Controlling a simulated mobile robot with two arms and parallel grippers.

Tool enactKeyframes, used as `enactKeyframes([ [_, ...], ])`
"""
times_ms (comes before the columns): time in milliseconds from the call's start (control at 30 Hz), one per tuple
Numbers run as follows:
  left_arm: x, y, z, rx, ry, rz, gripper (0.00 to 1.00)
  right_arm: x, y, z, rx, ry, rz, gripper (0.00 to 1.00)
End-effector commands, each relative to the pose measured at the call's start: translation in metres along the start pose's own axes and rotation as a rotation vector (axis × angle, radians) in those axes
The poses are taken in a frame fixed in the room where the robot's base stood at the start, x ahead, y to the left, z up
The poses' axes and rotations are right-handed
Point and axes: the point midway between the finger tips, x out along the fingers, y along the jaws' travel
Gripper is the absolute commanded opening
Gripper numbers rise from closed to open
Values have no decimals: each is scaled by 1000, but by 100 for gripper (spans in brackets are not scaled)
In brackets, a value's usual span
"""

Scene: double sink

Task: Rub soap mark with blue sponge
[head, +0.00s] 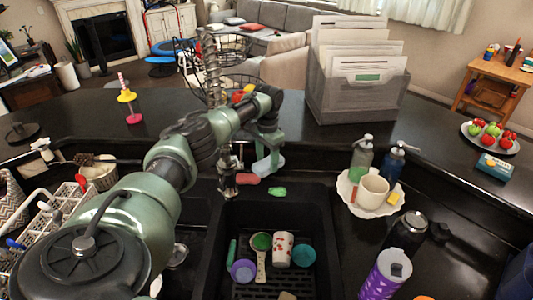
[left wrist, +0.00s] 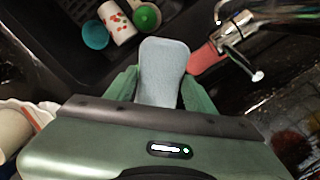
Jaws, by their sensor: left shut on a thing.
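My left gripper (head: 265,158) is shut on the light blue sponge (head: 270,164), behind the sink's far rim. In the left wrist view the gripper (left wrist: 162,84) has its green fingers on both sides of the sponge (left wrist: 164,60), which sticks out beyond them. A flat reddish-pink piece (head: 246,179) lies beside the faucet base; it also shows right of the sponge in the left wrist view (left wrist: 205,59). A small green patch (head: 277,191) lies on the sink's far rim. I cannot tell which is the soap mark. My right gripper is out of view.
The black sink basin (head: 317,225) holds a patterned cup (head: 283,248), a teal cup (head: 303,255), a purple bowl (head: 243,271) and a green-headed utensil (head: 261,243). The faucet (head: 227,170) stands left of the sponge. Soap bottles (head: 361,158) and a plate with a mug (head: 372,191) stand right.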

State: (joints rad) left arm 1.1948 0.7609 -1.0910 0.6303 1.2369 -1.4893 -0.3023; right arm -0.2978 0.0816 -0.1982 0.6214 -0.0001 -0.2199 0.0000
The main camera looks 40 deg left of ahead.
Motion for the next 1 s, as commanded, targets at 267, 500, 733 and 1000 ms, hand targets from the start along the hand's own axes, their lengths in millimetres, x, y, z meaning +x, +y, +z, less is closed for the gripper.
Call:
enactKeyframes([
  [267, 18, -3, 0, 0, -2, -2, 22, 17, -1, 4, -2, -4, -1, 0],
  [500, 44, -3, 0, -1, -2, -2, 22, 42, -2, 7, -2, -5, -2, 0],
  [733, 50, -2, 0, -2, -1, -1, 22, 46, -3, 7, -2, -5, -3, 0],
  [1000, 49, 0, -1, -1, -1, -1, 22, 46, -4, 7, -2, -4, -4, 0],
])
